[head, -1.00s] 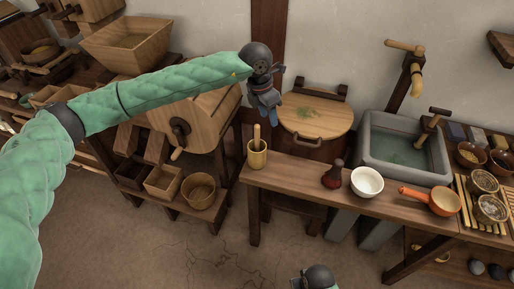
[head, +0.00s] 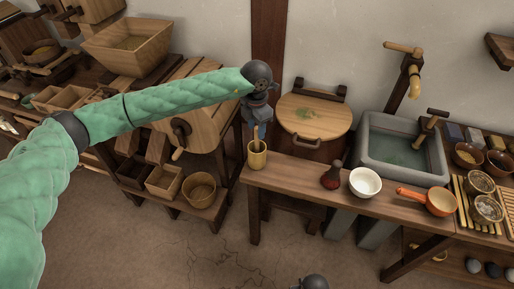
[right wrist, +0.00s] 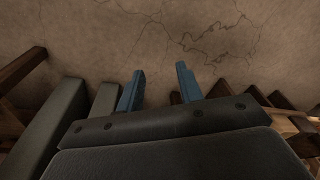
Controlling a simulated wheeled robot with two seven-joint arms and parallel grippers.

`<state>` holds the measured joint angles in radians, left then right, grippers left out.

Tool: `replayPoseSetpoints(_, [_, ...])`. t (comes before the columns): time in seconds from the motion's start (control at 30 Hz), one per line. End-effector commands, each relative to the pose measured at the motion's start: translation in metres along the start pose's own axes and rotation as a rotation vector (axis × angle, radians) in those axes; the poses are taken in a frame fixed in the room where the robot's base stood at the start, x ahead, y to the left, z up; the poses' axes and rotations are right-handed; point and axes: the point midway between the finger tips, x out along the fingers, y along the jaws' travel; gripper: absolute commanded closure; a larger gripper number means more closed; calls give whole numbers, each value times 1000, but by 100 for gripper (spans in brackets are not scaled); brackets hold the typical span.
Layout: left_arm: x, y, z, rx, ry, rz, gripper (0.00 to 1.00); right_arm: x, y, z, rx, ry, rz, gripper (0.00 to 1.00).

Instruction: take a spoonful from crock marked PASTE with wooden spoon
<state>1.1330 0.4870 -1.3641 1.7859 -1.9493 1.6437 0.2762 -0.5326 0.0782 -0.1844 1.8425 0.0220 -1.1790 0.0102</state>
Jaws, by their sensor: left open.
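A small light-wood cup (head: 257,160) stands at the left end of the bench in the head view. A thin wooden handle (head: 256,146), perhaps the spoon's, sticks up from it. My left gripper (head: 257,134) points down just above the cup, its open blue jaws close about or beside the handle; I cannot tell which. No PASTE marking is readable. A white bowl (head: 366,182) and a dark red flask-like vessel (head: 331,176) stand further right. In the right wrist view, my right gripper (right wrist: 160,72) has its blue fingers apart and empty over the floor.
An orange handled pan (head: 440,202) and several small bowls and jars (head: 488,207) stand at the right. Behind the bench are a stone sink (head: 405,172) with wooden taps and a round wooden lid (head: 303,128). A wooden mill-like box (head: 207,121) stands left.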

Motion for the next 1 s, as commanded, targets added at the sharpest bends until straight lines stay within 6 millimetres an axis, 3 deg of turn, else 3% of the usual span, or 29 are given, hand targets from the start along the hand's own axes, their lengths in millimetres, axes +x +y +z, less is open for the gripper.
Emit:
replayPoseSetpoints(0.4, [30, -1, 1, -2, 1, -3, 57, 58, 12, 26, -2, 1, 14, 64])
replayPoseSetpoints(0.8, [38, 0, 1, -1, -1, -1, 57, 68, 14, 30, -3, 6, 16, 64])
replayPoseSetpoints(1.0, [38, 0, 1, -1, -1, -1, 96, 68, 14, 29, -3, 6, 16, 64])
